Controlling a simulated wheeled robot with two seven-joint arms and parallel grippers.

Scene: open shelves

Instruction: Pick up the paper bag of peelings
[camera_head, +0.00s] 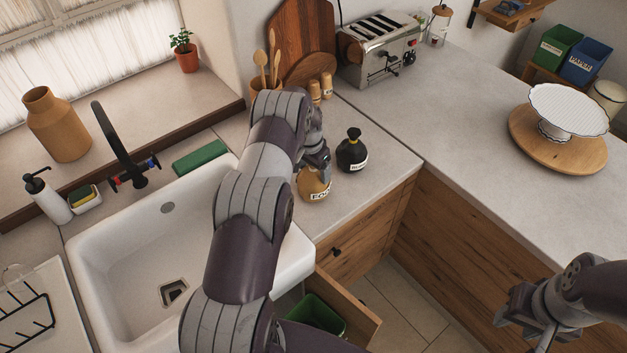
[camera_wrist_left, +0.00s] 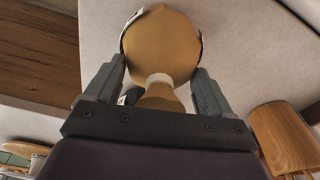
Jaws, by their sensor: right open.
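I cannot make out a paper bag of peelings in either view. My left gripper (camera_head: 318,165) is over a tan bottle with a partly hidden label (camera_head: 313,187) on the counter right of the sink. In the left wrist view the fingers (camera_wrist_left: 160,80) lie on both sides of the tan bottle (camera_wrist_left: 160,45), close to its body; whether they press on it I cannot tell. My right gripper (camera_head: 522,318) is open and empty at the lower right, apart from everything.
A black bottle (camera_head: 352,152) stands close right of the tan one. An open drawer (camera_head: 362,325) holds a green bin (camera_head: 318,315), partly hidden by my arm. A white sink (camera_head: 110,245) lies left.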

